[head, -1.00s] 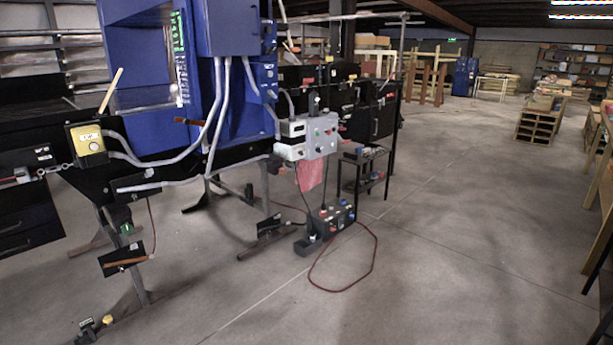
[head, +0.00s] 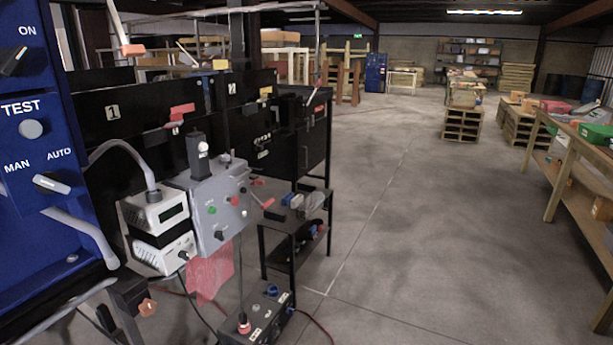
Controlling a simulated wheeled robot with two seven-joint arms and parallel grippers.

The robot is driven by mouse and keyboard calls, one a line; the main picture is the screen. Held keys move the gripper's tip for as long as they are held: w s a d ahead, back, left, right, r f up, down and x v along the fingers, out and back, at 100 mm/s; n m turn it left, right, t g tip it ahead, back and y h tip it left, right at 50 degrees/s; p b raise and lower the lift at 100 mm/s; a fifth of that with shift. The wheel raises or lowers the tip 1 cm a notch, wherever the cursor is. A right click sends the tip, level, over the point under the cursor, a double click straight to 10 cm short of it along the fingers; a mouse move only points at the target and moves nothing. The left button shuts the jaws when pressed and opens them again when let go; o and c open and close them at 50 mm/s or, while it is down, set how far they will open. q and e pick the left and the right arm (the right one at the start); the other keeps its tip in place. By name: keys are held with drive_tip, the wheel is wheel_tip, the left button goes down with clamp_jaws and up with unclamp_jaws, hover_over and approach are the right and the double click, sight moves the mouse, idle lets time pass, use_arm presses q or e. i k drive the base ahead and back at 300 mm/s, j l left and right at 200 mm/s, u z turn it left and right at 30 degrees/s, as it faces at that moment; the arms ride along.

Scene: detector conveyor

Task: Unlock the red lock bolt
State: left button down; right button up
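Several red parts show in the head view, and I cannot tell for sure which is the red lock bolt. A red latch-like piece (head: 182,111) sits on the black bin front marked 1 (head: 112,111), left of centre. A small red lever (head: 267,202) sticks out at the right side of the grey control box (head: 217,205). A thin red piece (head: 318,92) is at the top of the black cabinet farther right. Neither of my grippers is in view.
A blue panel (head: 35,120) with ON, TEST and MAN/AUTO switches fills the left edge. A black box with a red-capped plug (head: 257,315) stands low in front. A black shelf stand (head: 292,235) is beside it. The concrete floor (head: 410,230) to the right is open; wooden benches (head: 565,180) line the right.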

sight(252, 182)
drive_tip(key=i+l, duration=0.1)
drive_tip(key=i, duration=0.85)
drive_tip(key=i+l, duration=0.1)
drive_tip(key=i, duration=0.8)
drive_tip(key=i+l+u, duration=0.1)
drive_tip(key=i+u, duration=0.3)
drive_tip(key=i, duration=0.55)
drive_tip(key=z, duration=0.5)
